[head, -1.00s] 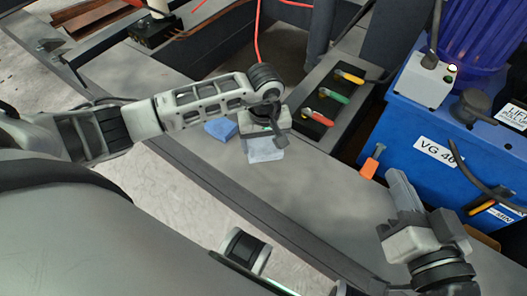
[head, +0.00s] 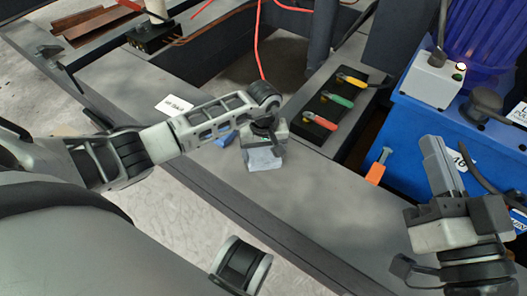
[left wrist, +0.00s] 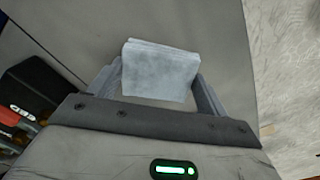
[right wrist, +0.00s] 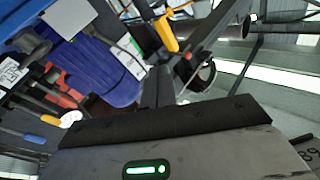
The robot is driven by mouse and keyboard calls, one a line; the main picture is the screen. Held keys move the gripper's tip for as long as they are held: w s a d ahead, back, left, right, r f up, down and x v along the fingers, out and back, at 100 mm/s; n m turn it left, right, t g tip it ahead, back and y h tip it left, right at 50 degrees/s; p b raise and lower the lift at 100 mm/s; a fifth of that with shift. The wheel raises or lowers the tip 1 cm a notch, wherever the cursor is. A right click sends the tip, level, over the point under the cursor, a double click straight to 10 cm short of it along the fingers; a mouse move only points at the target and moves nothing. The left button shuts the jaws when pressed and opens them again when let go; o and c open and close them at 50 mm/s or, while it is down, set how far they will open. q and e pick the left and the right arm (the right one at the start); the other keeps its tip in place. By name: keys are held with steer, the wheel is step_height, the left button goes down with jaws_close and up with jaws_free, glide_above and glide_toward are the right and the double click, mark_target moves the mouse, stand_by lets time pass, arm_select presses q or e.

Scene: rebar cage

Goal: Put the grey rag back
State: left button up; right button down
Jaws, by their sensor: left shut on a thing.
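The grey rag (head: 263,159) is a pale folded block of cloth, held just above or on the grey bench top (head: 300,195); I cannot tell whether it touches. My left gripper (head: 266,148) is shut on it, pointing down. In the left wrist view the rag (left wrist: 160,70) sits between both fingers (left wrist: 158,85). My right gripper (head: 440,160) is raised in front of the blue machine, its fingers together and empty. In the right wrist view its narrow dark fingers (right wrist: 158,88) stand close together.
A blue block or cloth (head: 226,138) lies partly hidden behind my left arm. A black tray (head: 330,105) holds yellow, green and red-handled tools. A white label card (head: 175,105) lies to the left. An orange-handled tool (head: 376,170) stands by the blue machine (head: 405,130). The front bench area is clear.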

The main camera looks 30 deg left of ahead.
mark_target(264, 155)
arm_select(q)
steer(key=shift+f, duration=0.1)
steer(key=o, duration=0.9)
arm_select(e)
steer(key=shift+w+r, duration=0.1)
steer(key=shift+r, duration=0.15)
arm_select(q)
steer(key=shift+o, duration=0.2)
steer(key=shift+r, duration=0.35)
step_height(264, 155, up, 5)
steer(key=p, duration=0.3)
steer(key=shift+w, duration=0.1)
step_height(264, 155, up, 7)
steer(key=p, duration=0.2)
steer(key=shift+f, duration=0.2)
arm_select(e)
steer(key=shift+s+a+f+m+g+h, duration=0.1)
steer(key=shift+s+f+m+g+h, duration=0.2)
steer(key=shift+f+g, duration=0.4)
steer(key=shift+s+d+f+m+g+h, duration=0.1)
steer(key=shift+s+f+m+g+h, duration=0.3)
steer(key=shift+f, duration=0.6)
steer(key=shift+s+a+f+m+g+h, duration=0.1)
steer(key=shift+s+f+g+h, duration=0.1)
steer(key=shift+s+f+g, duration=0.4)
steer(key=shift+w+f, duration=0.2)
steer(key=shift+f, duration=0.05)
